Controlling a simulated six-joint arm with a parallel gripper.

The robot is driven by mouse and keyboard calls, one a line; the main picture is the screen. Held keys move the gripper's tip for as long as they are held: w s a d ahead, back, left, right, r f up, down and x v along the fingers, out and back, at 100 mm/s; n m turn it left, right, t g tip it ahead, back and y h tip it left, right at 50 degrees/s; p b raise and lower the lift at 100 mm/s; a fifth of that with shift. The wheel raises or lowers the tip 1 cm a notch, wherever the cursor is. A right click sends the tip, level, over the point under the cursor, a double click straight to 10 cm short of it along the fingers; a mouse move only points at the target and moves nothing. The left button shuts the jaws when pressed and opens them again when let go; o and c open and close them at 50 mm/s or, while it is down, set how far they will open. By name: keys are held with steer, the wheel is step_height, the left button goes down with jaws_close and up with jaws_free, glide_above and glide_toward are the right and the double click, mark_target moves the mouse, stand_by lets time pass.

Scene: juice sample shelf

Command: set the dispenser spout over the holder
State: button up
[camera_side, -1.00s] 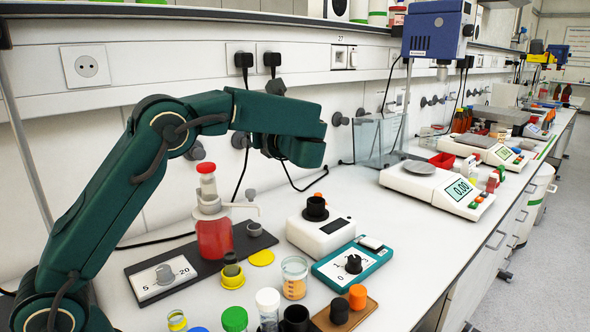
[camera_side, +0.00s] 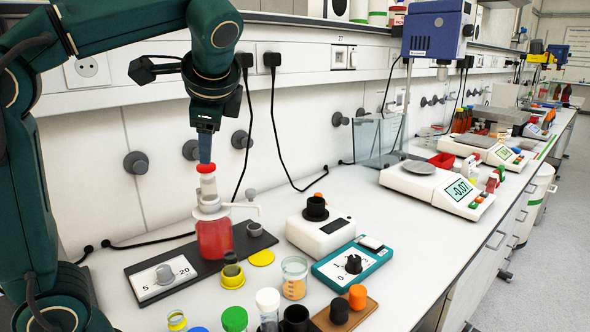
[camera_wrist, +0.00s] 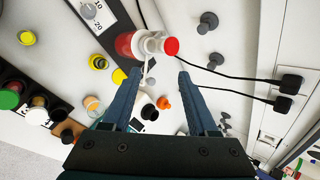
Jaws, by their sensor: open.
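The dispenser is a bottle of red liquid (camera_side: 214,238) with a white head, a red cap (camera_side: 205,168) and a thin white spout (camera_side: 243,206) pointing right. It stands upright on a black board (camera_side: 190,258). A small grey cup, seemingly the holder (camera_side: 254,229), sits on the board's right end, below and near the spout tip. My gripper (camera_side: 205,158) points down, right above the red cap; whether it touches cannot be told from the side. In the wrist view my gripper (camera_wrist: 159,74) is open and empty, and the red cap (camera_wrist: 171,46) lies just beyond the fingertips.
A dial plate (camera_side: 164,277) is on the board's left end. Yellow and black pieces (camera_side: 232,270), a beaker (camera_side: 294,278), a white device (camera_side: 320,232) and a teal dial box (camera_side: 349,264) stand around it. The wall with sockets and black cables is close behind.

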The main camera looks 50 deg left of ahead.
steer(key=s+d+n+t+h, duration=0.2)
steer(key=s+d+n+h, duration=0.4)
steer(key=d, duration=0.5)
steer(key=shift+s+d+r+h, duration=0.15)
steer(key=shift+s+r+h, duration=0.25)
steer(key=shift+s, duration=0.4)
